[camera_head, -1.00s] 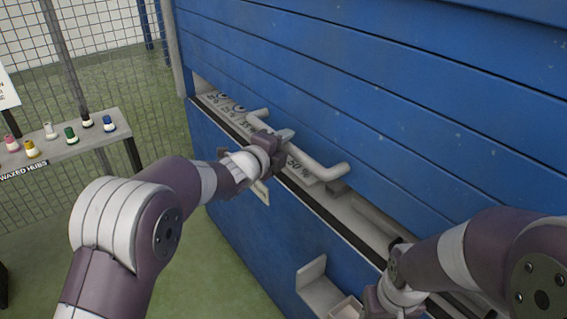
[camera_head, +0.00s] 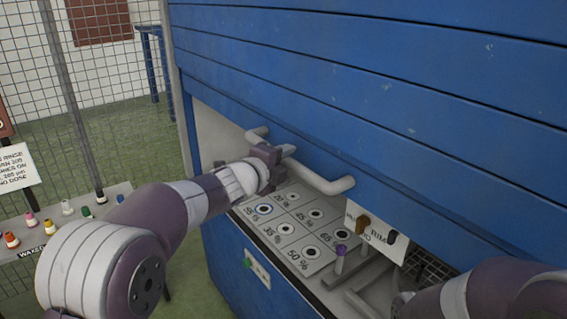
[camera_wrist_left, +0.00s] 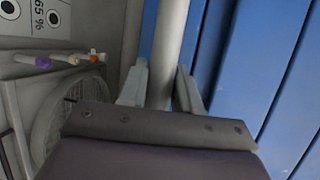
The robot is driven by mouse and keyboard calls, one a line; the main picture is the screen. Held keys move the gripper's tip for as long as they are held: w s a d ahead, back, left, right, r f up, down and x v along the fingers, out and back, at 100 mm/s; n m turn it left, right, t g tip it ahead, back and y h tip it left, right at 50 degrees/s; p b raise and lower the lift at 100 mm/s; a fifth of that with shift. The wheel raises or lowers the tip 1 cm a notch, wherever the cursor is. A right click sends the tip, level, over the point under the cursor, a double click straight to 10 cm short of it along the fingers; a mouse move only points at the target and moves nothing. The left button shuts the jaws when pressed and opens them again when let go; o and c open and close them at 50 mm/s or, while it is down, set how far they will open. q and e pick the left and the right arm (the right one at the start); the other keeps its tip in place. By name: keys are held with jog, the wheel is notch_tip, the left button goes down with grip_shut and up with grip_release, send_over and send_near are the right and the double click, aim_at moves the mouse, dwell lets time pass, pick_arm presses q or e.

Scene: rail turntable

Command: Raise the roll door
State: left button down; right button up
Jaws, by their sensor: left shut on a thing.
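The blue slatted roll door (camera_head: 400,110) is partly raised. Its lower edge stands clear of the counter, with an open gap beneath. A pale bar handle (camera_head: 328,184) is fixed near the door's bottom edge. My left gripper (camera_head: 283,153) is shut on the handle bar. In the left wrist view the fingers (camera_wrist_left: 160,88) lie on both sides of the pale bar (camera_wrist_left: 168,45), with the blue slats to the right. My right arm comes in at the lower right; its gripper (camera_head: 402,302) is mostly cut off, so its jaws cannot be made out.
Inside the opening a panel with percent-marked holes (camera_head: 290,228) lies on the counter. A shelf with coloured hubs (camera_head: 60,225) and a mesh fence are at the left.

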pick_arm(q)
jog(key=shift+r, duration=0.65)
jog(key=c, duration=0.9)
grip_release()
jog(key=shift+f, duration=0.1)
jog(key=shift+s+a, duration=0.2)
jog(key=shift+s, duration=0.15)
jog(key=b+v, duration=0.1)
jog(key=v, duration=1.1)
jog(key=shift+w+b, duration=0.1)
jog(key=shift+b, duration=0.2)
